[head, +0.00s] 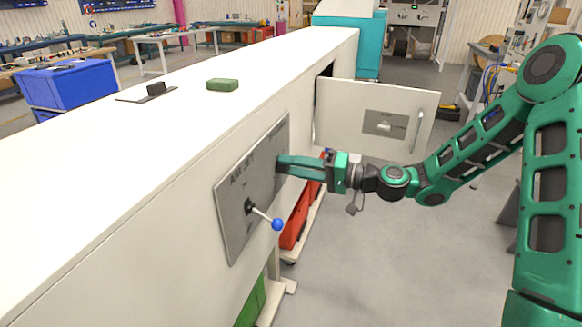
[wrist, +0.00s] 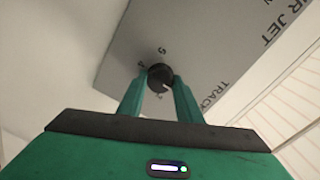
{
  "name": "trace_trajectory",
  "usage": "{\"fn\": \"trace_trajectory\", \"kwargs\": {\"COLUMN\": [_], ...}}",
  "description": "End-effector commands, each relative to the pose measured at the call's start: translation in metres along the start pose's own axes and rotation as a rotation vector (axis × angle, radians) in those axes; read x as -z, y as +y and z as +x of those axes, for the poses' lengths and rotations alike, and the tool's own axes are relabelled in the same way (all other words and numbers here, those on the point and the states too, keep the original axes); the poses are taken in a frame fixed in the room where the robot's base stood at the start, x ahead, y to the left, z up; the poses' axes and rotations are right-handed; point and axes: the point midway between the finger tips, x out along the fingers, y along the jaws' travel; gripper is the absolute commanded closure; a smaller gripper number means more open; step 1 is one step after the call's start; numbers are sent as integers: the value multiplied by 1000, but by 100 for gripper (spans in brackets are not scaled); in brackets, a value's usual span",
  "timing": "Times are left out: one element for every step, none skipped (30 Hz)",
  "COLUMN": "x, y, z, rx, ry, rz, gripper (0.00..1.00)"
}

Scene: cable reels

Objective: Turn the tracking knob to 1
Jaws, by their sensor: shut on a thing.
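The tracking knob (wrist: 160,77) is a small round black knob on a grey panel (wrist: 210,50), which also shows in the head view (head: 232,200). A light mark shows on its lower right edge, and printed digits surround it, too small to read surely apart from a 5. The word beginning "TRACK" is printed to its lower right in the wrist view. My gripper (head: 281,163) reaches the panel's right part; in the wrist view its two fingers (wrist: 160,88) are shut on the knob, one on each side.
A lever with a blue ball (head: 277,224) sticks out from the same panel, left of my gripper. An open cabinet door (head: 345,112) stands behind my gripper. Red bins (head: 296,222) sit below. A green block (head: 222,84) lies on the white top.

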Motion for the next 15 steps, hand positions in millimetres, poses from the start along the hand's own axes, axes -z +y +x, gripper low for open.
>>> {"fn": "trace_trajectory", "kwargs": {"x": [1,1,1,1,1,1,1,1,1,1,1,1,1,1,1], "y": [6,6,6,6,6,6,6,6,6,6,6,6,6,6,6], "z": [-3,-3,-3,-3,-3,-3,-3,-3,-3,-3,-3,-3,-3,-3,-3], "rx": [-14,-14,-14,-14,-14,-14,-14,-14,-14,-14,-14,-14,-14,-14,-14], "ry": [5,5,5,5,5,5,5,5,5,5,5,4,4,4,4], "rz": [-11,-17,-23,-27,-30,-33,-35,-37,-38,-38,-38,-38,-38,-38,-37], "gripper": [91,91,91,91,91,91,91,91,91,91,91,91,91,91,91]}}
